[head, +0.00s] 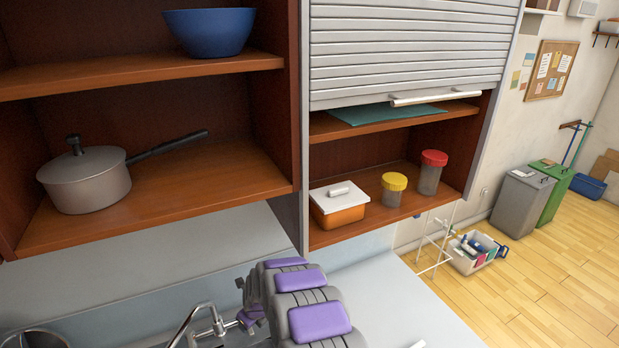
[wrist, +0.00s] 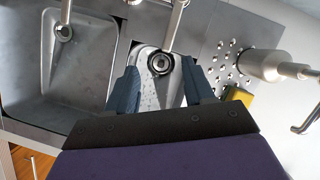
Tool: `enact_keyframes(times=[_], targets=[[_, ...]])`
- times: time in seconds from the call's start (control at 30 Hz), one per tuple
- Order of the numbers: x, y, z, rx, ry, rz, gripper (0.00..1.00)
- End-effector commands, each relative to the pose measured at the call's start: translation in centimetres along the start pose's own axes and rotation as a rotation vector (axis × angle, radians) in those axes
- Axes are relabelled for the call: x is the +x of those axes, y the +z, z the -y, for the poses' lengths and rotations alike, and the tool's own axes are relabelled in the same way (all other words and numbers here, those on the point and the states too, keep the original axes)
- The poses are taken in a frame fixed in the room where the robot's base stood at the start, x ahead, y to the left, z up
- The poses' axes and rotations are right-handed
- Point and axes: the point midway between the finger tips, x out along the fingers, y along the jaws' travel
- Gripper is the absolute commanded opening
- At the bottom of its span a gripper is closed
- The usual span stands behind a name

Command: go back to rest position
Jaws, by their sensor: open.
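My gripper (wrist: 162,88) is open and empty in the wrist view. Its two blue fingers stand apart above the small basin (wrist: 150,90) of the metal sink, with the round drain (wrist: 160,63) showing between them. In the head view my purple and grey arm reaches over the counter at the bottom middle. The gripper's fingers cannot be made out there.
A faucet (head: 195,322) stands beside my arm. Above are open shelves with a pot (head: 85,180), a blue bowl (head: 210,30), an orange box (head: 338,207) and two jars. A large basin (wrist: 70,65) lies left; a metal vessel (wrist: 258,64) and yellow sponge (wrist: 240,96) lie right.

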Motion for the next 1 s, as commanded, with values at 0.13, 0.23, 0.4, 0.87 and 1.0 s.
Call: enact_keyframes(times=[0.13, 0.23, 0.4, 0.87, 1.0], targets=[[-2.7, -0.8, -0.1, -0.161, 0.039, -0.01, 0.53], [-4.7, -1.6, -0.2, -0.274, 0.062, -0.016, 0.53], [-8.1, -3.4, -0.4, -0.467, 0.099, -0.025, 0.53], [-16.6, -11.2, -1.4, -0.991, 0.188, -0.055, 0.53], [-18.9, -14.4, -2.0, -1.144, 0.221, -0.068, 0.53]])
